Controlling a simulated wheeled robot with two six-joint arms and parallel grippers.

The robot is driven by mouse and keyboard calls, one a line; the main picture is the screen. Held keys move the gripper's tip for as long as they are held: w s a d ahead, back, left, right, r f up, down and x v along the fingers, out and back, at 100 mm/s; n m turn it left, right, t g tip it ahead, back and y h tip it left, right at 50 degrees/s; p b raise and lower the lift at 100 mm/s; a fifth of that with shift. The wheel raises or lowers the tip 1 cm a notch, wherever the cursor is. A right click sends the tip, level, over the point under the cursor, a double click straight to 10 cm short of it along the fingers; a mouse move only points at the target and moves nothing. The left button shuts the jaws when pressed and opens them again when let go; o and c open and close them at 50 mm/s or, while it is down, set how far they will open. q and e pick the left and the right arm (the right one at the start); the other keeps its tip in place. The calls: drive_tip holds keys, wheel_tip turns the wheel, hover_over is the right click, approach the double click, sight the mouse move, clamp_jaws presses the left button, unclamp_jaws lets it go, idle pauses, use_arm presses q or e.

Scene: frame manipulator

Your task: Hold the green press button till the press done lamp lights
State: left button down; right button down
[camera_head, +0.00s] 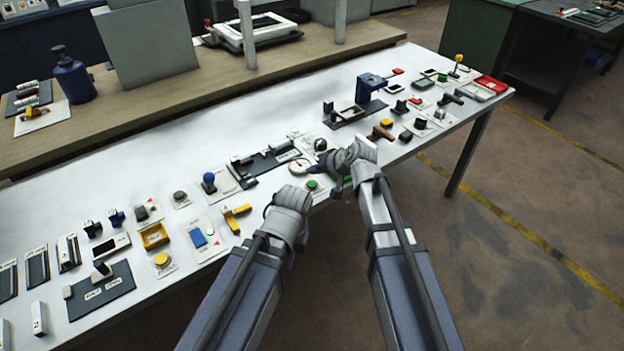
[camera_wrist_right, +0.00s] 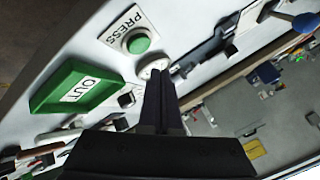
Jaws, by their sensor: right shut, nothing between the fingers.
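The green press button (camera_head: 312,184) sits on a white plate at the table's near edge in the head view. In the right wrist view, the green button (camera_wrist_right: 138,44) has a grey collar and a PRESS label (camera_wrist_right: 123,22). My right gripper (camera_head: 313,169) is shut and empty, its dark fingertips just beyond the button. In the wrist view, the shut fingers (camera_wrist_right: 155,75) point at a round white gauge beside the button and appear apart from the button. My left gripper (camera_head: 290,198) is left of the button; its fingers are hidden. I cannot identify the press done lamp.
A green OUT tray (camera_wrist_right: 78,86) lies close to the button. A white gauge (camera_head: 299,166) and a black fixture (camera_head: 262,163) stand nearby. Several switches, knobs and blocks line the table on both sides. The table's far strip is mostly clear.

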drive_tip(key=shift+r+p, duration=1.05)
drive_tip(key=shift+r, duration=0.4)
drive_tip(key=shift+f, duration=0.1)
drive_tip(key=s+d+f+n+g+h+p, duration=0.1)
drive_tip(key=s+g+h, duration=0.1)
drive_tip(key=s, duration=0.6)
drive_tip(key=s+d+n+g+h+p, duration=0.1)
drive_tip(key=s+d+n+g+h, duration=0.1)
drive_tip(key=s, duration=0.7)
drive_tip(key=s+d+f+n+g+h+p, duration=0.1)
drive_tip(key=s+d+g+h, duration=0.1)
drive_tip(key=s, duration=0.6)
drive_tip(key=shift+s+d+f+g+h+p, duration=0.25)
drive_tip(key=shift+s+f+g+h+p, duration=0.15)
drive_tip(key=shift+g+h, duration=0.3)
